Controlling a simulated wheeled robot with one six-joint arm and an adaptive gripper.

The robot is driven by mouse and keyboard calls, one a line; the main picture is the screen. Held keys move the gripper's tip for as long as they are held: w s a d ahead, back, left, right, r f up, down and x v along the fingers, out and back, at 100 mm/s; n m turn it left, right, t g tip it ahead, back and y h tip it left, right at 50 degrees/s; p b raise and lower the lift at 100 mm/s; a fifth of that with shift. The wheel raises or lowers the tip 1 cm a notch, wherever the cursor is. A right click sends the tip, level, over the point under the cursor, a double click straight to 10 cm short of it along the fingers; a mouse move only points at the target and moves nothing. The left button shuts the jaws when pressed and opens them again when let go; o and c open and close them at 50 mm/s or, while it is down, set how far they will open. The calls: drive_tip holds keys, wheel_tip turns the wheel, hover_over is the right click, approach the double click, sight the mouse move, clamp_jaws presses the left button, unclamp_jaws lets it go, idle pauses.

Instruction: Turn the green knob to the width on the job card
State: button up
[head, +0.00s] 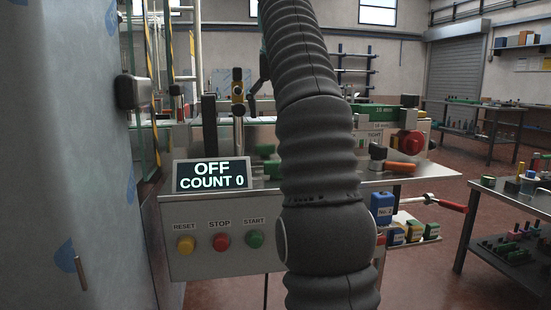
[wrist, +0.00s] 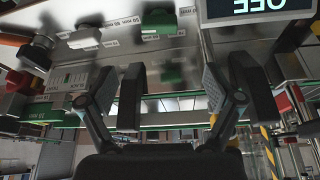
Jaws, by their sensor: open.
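The wrist view is upside down. My gripper (wrist: 190,95) is open and empty there, its two dark fingers wide apart. Between the fingers and a little above in the picture is a green knob-like part (wrist: 172,73); a second green part (wrist: 158,20) lies further up beside strips marked 50 mm. I cannot tell which is the knob to be turned. In the head view a green part (head: 271,168) shows just left of my arm, which hides the gripper.
A display (head: 212,175) reads OFF, COUNT 0. Below it are yellow reset (head: 186,244), red stop (head: 221,241) and green start (head: 255,239) buttons. A red round part (head: 414,143) and an orange handle (head: 400,169) are at the right. A grey panel fills the left.

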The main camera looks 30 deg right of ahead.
sight(271, 167)
drive_tip(key=shift+d+f, duration=0.1)
drive_tip(key=b+x, duration=0.4)
drive_tip(key=x, duration=0.9)
drive_tip(key=shift+w+f+b, duration=0.1)
drive_tip(key=shift+f+b, duration=0.15)
drive_tip(key=shift+b, duration=0.05)
drive_tip(key=c, duration=1.1)
drive_tip(key=shift+r+n+p, duration=0.25)
drive_tip(key=shift+n+p, duration=0.15)
drive_tip(key=shift+p, duration=0.45)
drive_tip(key=shift+c, duration=0.2)
drive_tip(key=shift+f+n+y+p, duration=0.2)
drive_tip(key=shift+n+y+p, duration=0.1)
drive_tip(key=shift+n+p, duration=0.1)
